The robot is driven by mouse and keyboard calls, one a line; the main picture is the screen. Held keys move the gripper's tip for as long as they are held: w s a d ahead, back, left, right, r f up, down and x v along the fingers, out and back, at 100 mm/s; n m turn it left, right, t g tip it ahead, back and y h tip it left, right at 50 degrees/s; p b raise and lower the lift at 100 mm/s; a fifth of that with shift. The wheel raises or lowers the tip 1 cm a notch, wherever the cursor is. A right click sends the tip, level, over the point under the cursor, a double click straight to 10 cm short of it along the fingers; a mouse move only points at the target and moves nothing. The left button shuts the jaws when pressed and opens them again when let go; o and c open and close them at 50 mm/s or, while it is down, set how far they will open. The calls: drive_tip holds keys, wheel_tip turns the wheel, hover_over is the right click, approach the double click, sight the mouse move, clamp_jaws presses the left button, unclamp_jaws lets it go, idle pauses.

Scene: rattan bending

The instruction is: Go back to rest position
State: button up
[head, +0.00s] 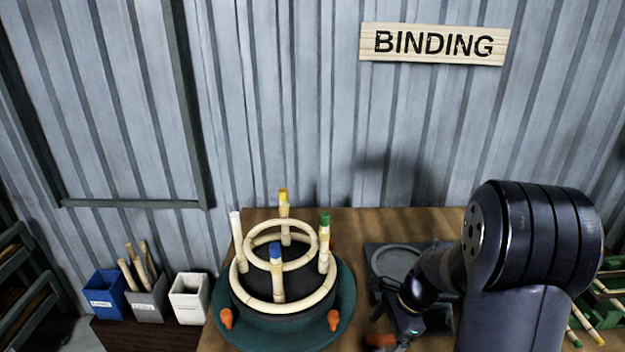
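My arm stands at the right of the head view, bent over the right part of the wooden table (375,222). My gripper (405,325) is low over the table's front right, dark and partly hidden by my own arm. I cannot tell whether its fingers are open or shut. A rattan frame (305,303) sits on a round black form on a green base (345,318), left of my gripper and apart from it. The frame has two pale rings and upright posts with white, yellow, blue and green tops.
A dark grey tray (375,252) with a round recess lies behind my gripper. Blue (105,298), grey (150,306) and white (189,305) bins stand at the left; the grey one holds sticks. A green rack (603,312) is at far right. A corrugated wall with a BINDING sign (434,44) closes the back.

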drive_tip(key=shift+m, duration=0.6)
drive_tip(key=shift+v, duration=1.5)
drive_tip(key=shift+s, duration=0.1)
